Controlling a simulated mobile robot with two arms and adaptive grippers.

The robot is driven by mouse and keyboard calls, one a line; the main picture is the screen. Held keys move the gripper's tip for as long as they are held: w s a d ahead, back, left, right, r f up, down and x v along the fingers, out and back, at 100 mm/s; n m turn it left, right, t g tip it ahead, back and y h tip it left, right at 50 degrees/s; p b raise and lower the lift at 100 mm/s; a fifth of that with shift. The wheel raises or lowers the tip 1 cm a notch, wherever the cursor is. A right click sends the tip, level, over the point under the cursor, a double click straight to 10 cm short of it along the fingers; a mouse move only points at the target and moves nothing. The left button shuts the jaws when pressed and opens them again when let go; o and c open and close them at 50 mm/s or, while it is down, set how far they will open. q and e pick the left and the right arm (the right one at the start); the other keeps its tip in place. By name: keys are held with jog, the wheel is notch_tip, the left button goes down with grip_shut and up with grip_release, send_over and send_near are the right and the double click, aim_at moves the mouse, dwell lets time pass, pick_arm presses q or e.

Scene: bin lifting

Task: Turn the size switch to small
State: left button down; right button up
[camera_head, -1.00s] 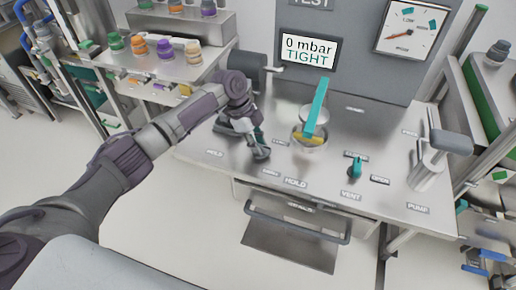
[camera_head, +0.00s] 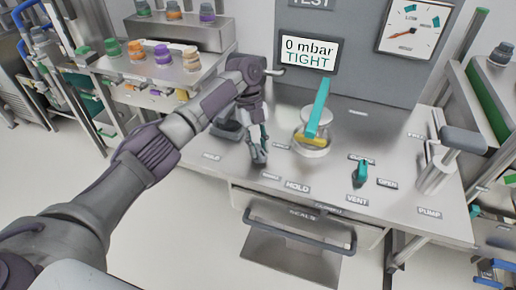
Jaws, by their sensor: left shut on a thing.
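My left gripper (camera_head: 258,155) reaches down to the metal bench top, left of the clear cup. It is shut at a small switch between the small labels, which I take to be the size switch; the fingers hide most of it, so I cannot tell which way it points. Small labels lie around it, one at its right (camera_head: 281,146) and one in front (camera_head: 271,177), too small to read surely. My right gripper is not in view.
A teal vent switch (camera_head: 361,172) and a grey pump handle (camera_head: 462,140) are farther right. The screen (camera_head: 307,53) reads 0 mbar TIGHT. A drawer handle (camera_head: 300,232) is in front.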

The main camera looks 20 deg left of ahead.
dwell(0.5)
pick_arm(q)
jog(key=c, duration=1)
grip_release()
jog(key=shift+o, duration=0.2)
jog(key=v, duration=1.2)
jog(key=shift+d, duration=0.1)
